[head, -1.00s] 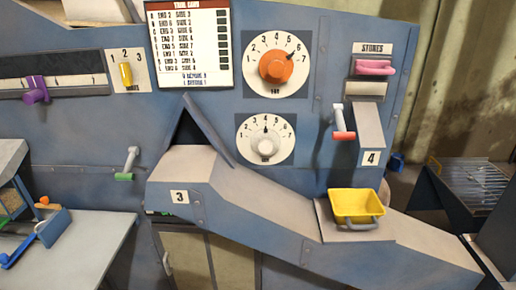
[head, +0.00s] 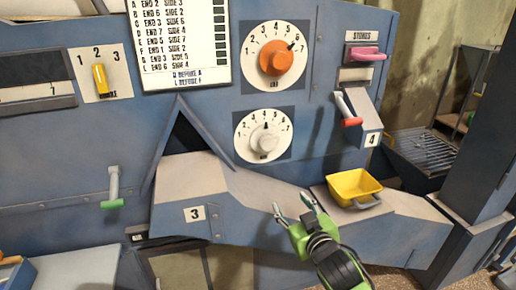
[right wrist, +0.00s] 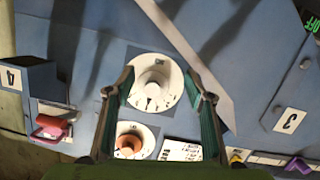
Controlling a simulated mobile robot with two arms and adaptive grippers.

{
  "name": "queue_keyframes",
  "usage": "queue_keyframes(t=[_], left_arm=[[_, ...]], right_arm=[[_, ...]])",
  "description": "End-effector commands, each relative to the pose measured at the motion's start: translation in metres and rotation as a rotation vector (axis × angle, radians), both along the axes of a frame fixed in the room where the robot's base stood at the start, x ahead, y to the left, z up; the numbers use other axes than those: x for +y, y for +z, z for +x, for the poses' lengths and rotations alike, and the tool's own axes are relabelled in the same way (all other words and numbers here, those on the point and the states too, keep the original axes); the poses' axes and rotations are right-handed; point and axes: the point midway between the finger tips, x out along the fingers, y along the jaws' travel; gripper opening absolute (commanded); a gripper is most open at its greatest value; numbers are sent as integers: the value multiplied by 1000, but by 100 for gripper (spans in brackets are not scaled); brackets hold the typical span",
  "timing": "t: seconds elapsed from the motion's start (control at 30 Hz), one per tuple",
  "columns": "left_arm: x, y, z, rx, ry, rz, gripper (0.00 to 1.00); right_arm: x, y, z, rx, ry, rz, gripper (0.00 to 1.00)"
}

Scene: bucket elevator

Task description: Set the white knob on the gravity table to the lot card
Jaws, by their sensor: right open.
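The white knob (head: 264,138) sits on a white numbered dial on the blue panel, below the orange knob (head: 276,58). The white knob's mark points up, near 4; the orange knob's mark is near 6. The lot card (head: 180,45) hangs at the upper left with END and SIDE rows, its top cut off. My right gripper (head: 293,203) is open and empty, below and in front of the white dial, apart from it. In the right wrist view the white knob (right wrist: 155,78) shows upside down between the open fingers (right wrist: 158,90). My left gripper is out of view.
A yellow bin (head: 354,187) stands on the chute at the right. A red-tipped lever (head: 347,110), a pink handle (head: 368,54), a green-tipped lever (head: 114,188) and a yellow switch (head: 101,80) stick out from the panel. A sloped cover edge lies left of the white dial.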

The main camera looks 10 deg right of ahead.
Motion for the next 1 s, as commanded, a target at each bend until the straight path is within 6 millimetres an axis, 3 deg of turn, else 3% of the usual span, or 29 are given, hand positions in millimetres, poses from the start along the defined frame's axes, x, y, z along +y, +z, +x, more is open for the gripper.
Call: queue_keyframes(t=[0.1, 0.3, 0.57, 1.0], left_arm=[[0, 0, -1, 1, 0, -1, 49], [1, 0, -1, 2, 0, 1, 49], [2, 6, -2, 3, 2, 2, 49], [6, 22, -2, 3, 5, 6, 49]], right_arm=[[0, 39, 19, -107, 17, -8, 49], [1, 78, 37, -221, 41, -16, 49], [2, 85, 61, -236, 44, -16, 49], [5, 85, 135, -234, 44, -15, 49]])
